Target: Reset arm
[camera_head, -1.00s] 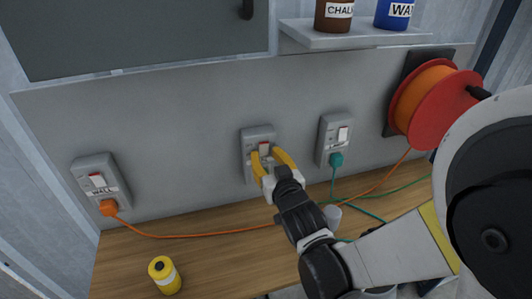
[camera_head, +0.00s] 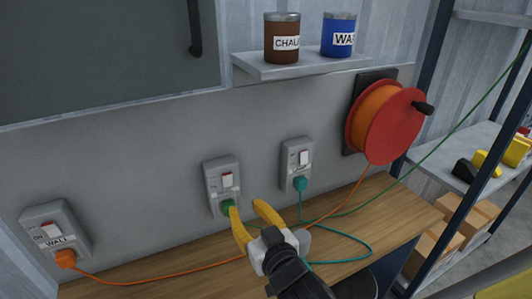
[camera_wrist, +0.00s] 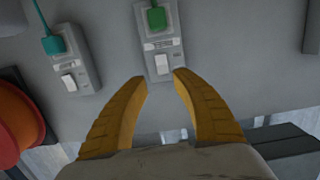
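My gripper (camera_head: 246,207) is open and empty, in front of and below the middle wall socket (camera_head: 217,173). A green plug (camera_head: 228,205) sits in that socket, close to the left finger in the picture. In the wrist view my gripper (camera_wrist: 161,79) shows two yellow fingers spread apart, with the middle socket (camera_wrist: 160,45) and its green plug (camera_wrist: 156,18) beyond them, upside down. No object is between the fingers. Most of my arm is outside the head view.
Another socket (camera_head: 297,158) holds a teal plug (camera_head: 300,183); a left socket (camera_head: 47,226) holds an orange plug (camera_head: 66,258). Cables lie on the wooden worktop (camera_head: 405,215).

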